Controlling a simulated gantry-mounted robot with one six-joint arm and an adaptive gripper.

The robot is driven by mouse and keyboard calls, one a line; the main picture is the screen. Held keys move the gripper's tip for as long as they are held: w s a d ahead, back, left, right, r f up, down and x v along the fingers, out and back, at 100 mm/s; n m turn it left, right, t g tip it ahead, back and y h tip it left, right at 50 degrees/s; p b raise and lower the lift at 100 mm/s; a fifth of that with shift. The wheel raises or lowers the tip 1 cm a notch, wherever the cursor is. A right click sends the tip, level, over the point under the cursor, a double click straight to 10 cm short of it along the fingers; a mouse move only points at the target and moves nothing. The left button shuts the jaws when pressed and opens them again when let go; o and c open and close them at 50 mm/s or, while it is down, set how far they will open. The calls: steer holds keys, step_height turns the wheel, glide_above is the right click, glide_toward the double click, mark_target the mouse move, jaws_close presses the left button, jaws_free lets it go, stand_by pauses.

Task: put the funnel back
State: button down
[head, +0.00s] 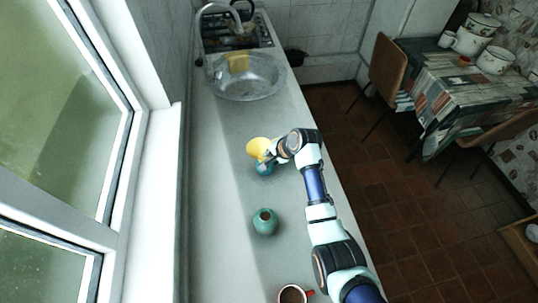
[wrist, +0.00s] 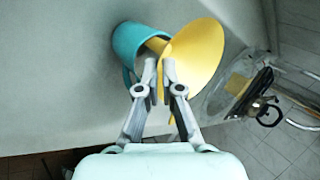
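The yellow funnel (head: 258,148) is tilted, with its wide cone beside the teal mug (head: 264,168) on the counter. In the wrist view the funnel's cone (wrist: 200,55) is to the right, and its narrow spout overlaps the mouth of the teal mug (wrist: 130,40); how deep the spout sits is hidden. My gripper (wrist: 160,66) has its fingertips close together at the funnel's neck, with a small gap, and looks shut on it. In the head view my gripper (head: 272,156) comes in from the right. A teal vase (head: 265,221) stands upright nearer the camera.
A cup with a red handle (head: 292,294) stands at the near end of the counter (head: 222,190). The sink (head: 247,78), with a yellow item at its far rim, and a stove lie beyond. The window is at the left; a table with white pots (head: 495,60) is across the floor.

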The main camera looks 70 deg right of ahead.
steer(key=shift+f, duration=0.5)
steer(key=c, duration=1.3)
jaws_free()
steer(key=shift+r, duration=0.25)
steer(key=p+v, duration=0.2)
steer(key=v, duration=1)
steer(key=shift+r, duration=0.35)
steer(key=shift+w, duration=0.1)
